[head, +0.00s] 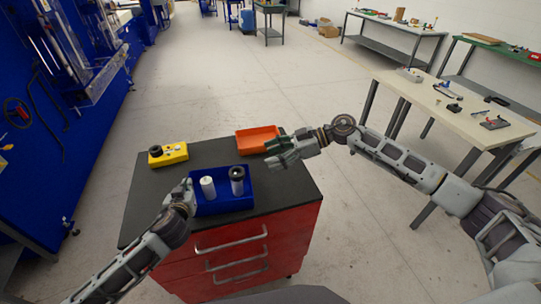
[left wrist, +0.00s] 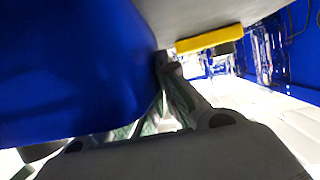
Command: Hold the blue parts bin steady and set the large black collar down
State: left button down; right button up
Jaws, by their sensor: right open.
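The blue parts bin (head: 225,207) stands on the black top of a red cabinet. It holds a white cylinder (head: 207,187) and a grey cylinder (head: 237,186) with a dark ring at its top. A black ring-shaped part (head: 155,150) sits on the yellow block (head: 175,154); I cannot tell which dark ring is the large collar. My left gripper (head: 188,190) is at the bin's left wall. In the left wrist view its fingertips (left wrist: 166,65) come together at the blue wall (left wrist: 70,70). My right gripper (head: 272,147) is open beside the orange tray (head: 257,140), with nothing seen in it.
The black cabinet top (head: 150,200) is clear left of the bin and between bin and yellow block. The orange tray stands at the back right edge. A pale workbench (head: 440,100) with small parts is off to the right, beyond my right arm.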

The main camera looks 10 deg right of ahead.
dwell(0.4)
pick_arm(q)
jog(key=c, duration=1.6)
grip_release()
jog(key=shift+o, duration=0.2)
jog(key=shift+s, duration=0.2)
jog(key=v, duration=1.1)
jog(key=shift+s+r, duration=0.25)
